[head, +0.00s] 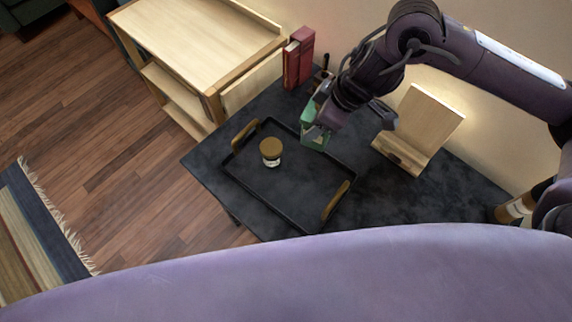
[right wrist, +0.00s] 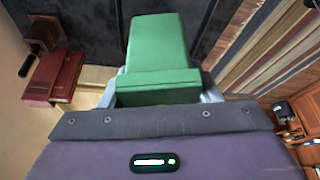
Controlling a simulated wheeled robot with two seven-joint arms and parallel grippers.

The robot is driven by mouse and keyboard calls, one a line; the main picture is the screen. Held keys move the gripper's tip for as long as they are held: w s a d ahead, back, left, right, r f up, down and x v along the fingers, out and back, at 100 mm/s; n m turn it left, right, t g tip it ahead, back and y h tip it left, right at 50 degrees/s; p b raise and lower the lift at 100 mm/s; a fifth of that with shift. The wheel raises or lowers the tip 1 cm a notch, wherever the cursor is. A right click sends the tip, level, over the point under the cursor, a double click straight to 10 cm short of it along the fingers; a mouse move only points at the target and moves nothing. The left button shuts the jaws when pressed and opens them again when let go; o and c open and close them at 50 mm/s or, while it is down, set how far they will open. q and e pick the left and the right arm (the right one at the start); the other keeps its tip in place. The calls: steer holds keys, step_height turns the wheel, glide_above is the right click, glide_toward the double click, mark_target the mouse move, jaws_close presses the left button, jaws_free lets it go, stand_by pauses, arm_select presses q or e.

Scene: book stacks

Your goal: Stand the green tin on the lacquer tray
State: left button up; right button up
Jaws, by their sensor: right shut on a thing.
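The green tin (head: 315,134) is held in my right gripper (head: 322,112), over the far edge of the lacquer tray. In the right wrist view the tin (right wrist: 157,45) fills the space between the fingers, its lid side toward the camera. How high its lower end is above the tray, or whether it touches, I cannot tell. The black lacquer tray (head: 265,204) lies on the dark table and has two brass-coloured handles. A small jar with a brown lid (head: 270,150) stands on the tray toward its left part. My left gripper is not in view.
Red books (head: 298,58) stand at the table's back corner. A wooden stand (head: 418,127) is right of the tray, and a bottle (head: 517,207) stands at the far right. A pale wooden shelf (head: 195,40) adjoins the table. The tray's middle and right are bare.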

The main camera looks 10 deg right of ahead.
steer(key=n, duration=0.1)
steer(key=s+a+n+g+p, duration=0.1)
steer(key=n, duration=0.1)
steer(key=s+n+p, duration=0.1)
steer(key=n, duration=0.1)
steer(key=shift+s+a+r+g+y, duration=0.15)
steer(key=shift+a+r+g+y, duration=0.15)
steer(key=shift+a+g+y, duration=0.1)
steer(key=n, duration=0.1)
steer(key=b, duration=0.3)
glide_above(305, 185)
step_height(305, 185, down, 15)
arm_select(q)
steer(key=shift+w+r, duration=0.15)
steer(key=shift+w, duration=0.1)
arm_select(e)
steer(key=shift+f, duration=2.65)
steer(key=shift+f, duration=0.15)
steer(key=o, duration=1)
